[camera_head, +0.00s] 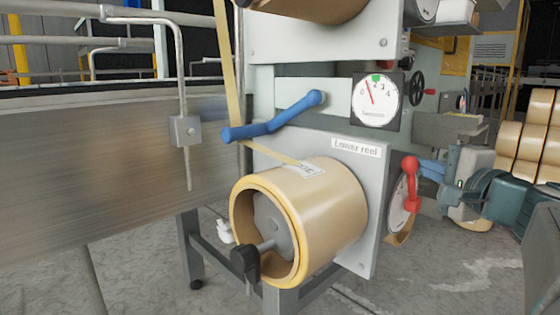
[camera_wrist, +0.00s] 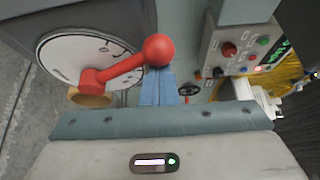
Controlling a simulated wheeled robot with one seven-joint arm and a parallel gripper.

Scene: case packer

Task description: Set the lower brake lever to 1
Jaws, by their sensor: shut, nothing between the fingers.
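The lower brake lever (camera_head: 410,183) is red with a ball knob. It is mounted on a white round dial (camera_head: 398,207) at the right side of the lower reel panel. In the wrist view the lever (camera_wrist: 125,68) runs from its hub at lower left to the ball at upper right, in front of the dial (camera_wrist: 62,52). The dial's marks are too small to read. My gripper (camera_head: 424,166) has blue fingers, shut and empty. In the wrist view the gripper (camera_wrist: 158,75) has its tips right at the ball, overlapping its lower edge; I cannot tell whether they touch.
A tan tape roll (camera_head: 330,205) sits on the lower reel, under a blue arm (camera_head: 275,122) and a tension gauge (camera_head: 376,101). A control box (camera_wrist: 240,50) with buttons stands at right in the wrist view. Several tan rolls (camera_head: 535,135) are stacked at far right.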

